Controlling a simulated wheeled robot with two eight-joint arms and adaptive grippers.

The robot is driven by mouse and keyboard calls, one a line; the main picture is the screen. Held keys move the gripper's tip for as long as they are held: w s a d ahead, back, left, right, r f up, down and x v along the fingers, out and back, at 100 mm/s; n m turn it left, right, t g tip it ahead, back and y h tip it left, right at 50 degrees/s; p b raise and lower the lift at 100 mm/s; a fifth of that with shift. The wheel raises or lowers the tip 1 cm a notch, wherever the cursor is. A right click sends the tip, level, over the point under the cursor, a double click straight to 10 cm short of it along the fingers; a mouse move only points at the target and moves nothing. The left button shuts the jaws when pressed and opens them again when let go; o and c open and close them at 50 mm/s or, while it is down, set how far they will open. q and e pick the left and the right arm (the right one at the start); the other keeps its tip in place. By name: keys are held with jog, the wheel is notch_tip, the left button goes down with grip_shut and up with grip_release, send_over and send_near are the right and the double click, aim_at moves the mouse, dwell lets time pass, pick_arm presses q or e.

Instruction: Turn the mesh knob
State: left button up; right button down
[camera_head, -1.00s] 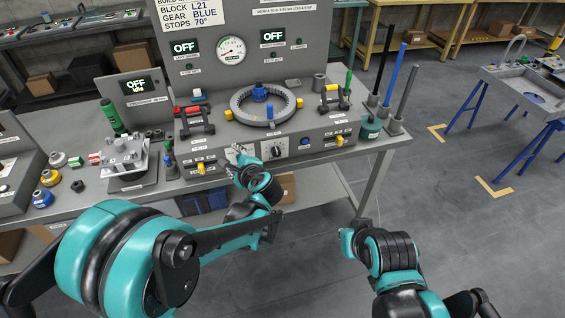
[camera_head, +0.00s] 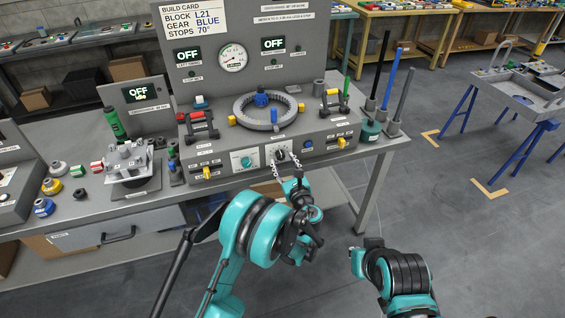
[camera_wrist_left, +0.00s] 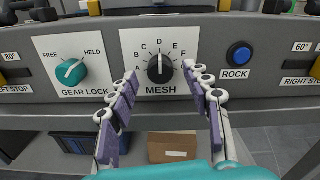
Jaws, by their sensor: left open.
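Left of the knob is the teal gear lock knob (camera_wrist_left: 70,71); right of it is the blue rock button (camera_wrist_left: 239,53). A ring gear (camera_head: 268,110) sits on the panel top. The left display (camera_head: 187,55) reads OFF. Below the panel is a cardboard box (camera_wrist_left: 172,147).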

pick_arm(q)
jog(key=shift+x, duration=0.95)
grip_shut()
